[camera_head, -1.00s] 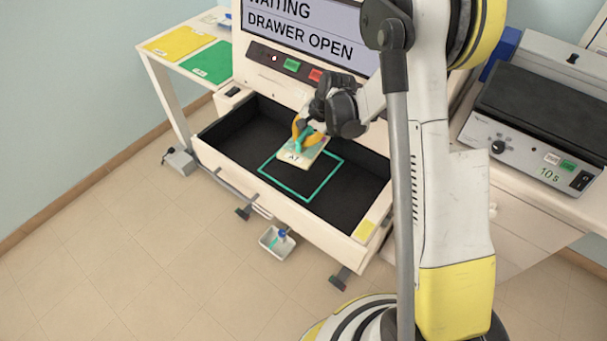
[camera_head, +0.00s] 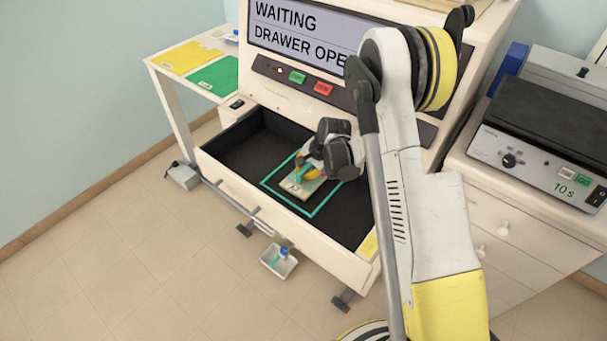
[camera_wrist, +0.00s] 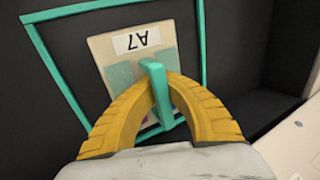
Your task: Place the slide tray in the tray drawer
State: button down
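The slide tray (camera_head: 293,187) is a small beige tray labelled A7 with a teal handle. It is low in the open tray drawer (camera_head: 238,158), within a teal outline on the black drawer floor. The wrist view also shows the tray (camera_wrist: 102,48), with its A7 label upside down and the teal frame line (camera_wrist: 50,65) around it. My gripper (camera_head: 308,173) is over the tray. Its yellow fingers (camera_wrist: 158,92) are closed around the upright teal handle (camera_wrist: 157,90). I cannot tell whether the tray touches the drawer floor.
The machine's screen (camera_head: 300,30) reads WAITING, DRAWER OPEN. A side table with a yellow mat (camera_head: 186,56) and green mat (camera_head: 214,76) stands left. A grey device marked 10 s (camera_head: 535,160) sits right. A small white bin (camera_head: 278,262) is below the drawer front.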

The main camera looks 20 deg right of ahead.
jog(key=shift+f, duration=0.15)
jog(key=c, duration=1.6)
grip_release()
jog(key=s+r+n+p, duration=0.1)
jog(key=s+r, duration=0.3)
jog(key=r, duration=0.5)
jog(key=s+r+n+t+h+p, duration=0.15)
jog(key=s+r, duration=0.25)
jog(key=r, duration=0.6)
jog(key=s+r+n+p, duration=0.2)
jog(key=s+r, duration=0.3)
jog(key=r, duration=0.4)
jog(key=s+r+n, duration=0.2)
jog(key=s, duration=0.3)
jog(key=s+r+n+t+h, duration=0.1)
jog(key=s+r+n, duration=0.1)
jog(key=s, duration=0.4)
jog(key=s+r+n+t, duration=0.1)
jog(key=s+r+n, duration=0.1)
jog(key=s, duration=0.3)
jog(key=shift+s+r, duration=0.25)
jog(key=shift+s, duration=0.15)
